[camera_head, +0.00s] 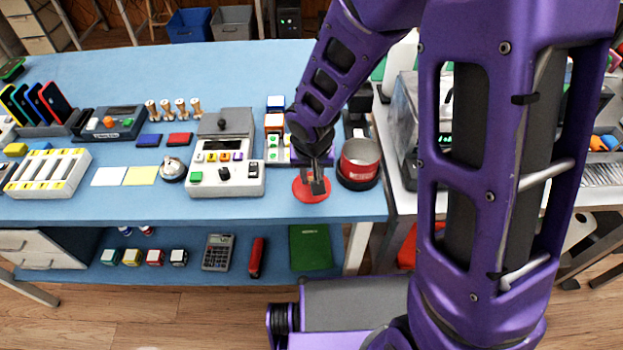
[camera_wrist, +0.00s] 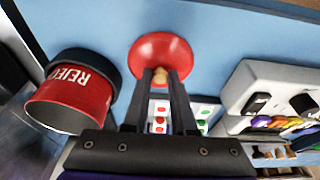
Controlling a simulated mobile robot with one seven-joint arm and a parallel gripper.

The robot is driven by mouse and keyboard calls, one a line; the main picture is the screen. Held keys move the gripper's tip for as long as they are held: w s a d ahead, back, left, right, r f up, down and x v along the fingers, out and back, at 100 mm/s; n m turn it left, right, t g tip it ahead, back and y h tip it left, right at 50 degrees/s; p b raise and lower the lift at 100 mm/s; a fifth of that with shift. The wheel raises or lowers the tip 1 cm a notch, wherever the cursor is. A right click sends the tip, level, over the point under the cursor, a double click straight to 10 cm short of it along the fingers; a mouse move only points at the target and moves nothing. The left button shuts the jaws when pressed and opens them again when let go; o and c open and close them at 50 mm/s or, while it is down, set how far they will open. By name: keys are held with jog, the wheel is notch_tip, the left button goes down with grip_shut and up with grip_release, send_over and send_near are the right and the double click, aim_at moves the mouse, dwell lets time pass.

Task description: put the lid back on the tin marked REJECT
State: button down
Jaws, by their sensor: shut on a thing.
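The red lid (camera_head: 311,190) is at the front edge of the blue table, just left of the tin in the head view. In the wrist view the lid (camera_wrist: 160,52) is a red disc with a small tan knob. My gripper (camera_head: 318,186) is shut on that knob; its fingertips (camera_wrist: 160,76) show on either side of it. Whether the lid touches the table is hard to tell. The red tin (camera_head: 360,160) stands open-topped on a dark round base to the right. Its white REJECT lettering reads in the wrist view, where the tin (camera_wrist: 84,100) is at left.
A white tester with coloured buttons (camera_head: 226,165) stands left of the lid. A panel with green and red dots (camera_head: 275,150) lies behind my gripper. Right of the tin is the gap to a white table. A lower shelf holds a green folder (camera_head: 311,247).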

notch_tip(320, 180, up, 10)
jog(key=p, duration=0.4)
jog(key=w+d+r+p, duration=0.2)
jog(key=d, duration=0.3)
jog(key=w+d+r+p, duration=0.1)
jog(key=w+d+r, duration=0.15)
jog(key=d, duration=0.35)
notch_tip(320, 180, down, 6)
jog(key=b, duration=0.5)
jog(key=shift+s+f, duration=0.15)
jog(key=shift+s, duration=0.3)
jog(key=shift+f+b, duration=0.15)
jog(key=shift+b, duration=0.15)
dwell(1.0)
dwell(0.3)
jog(key=shift+c, duration=0.8)
grip_release()
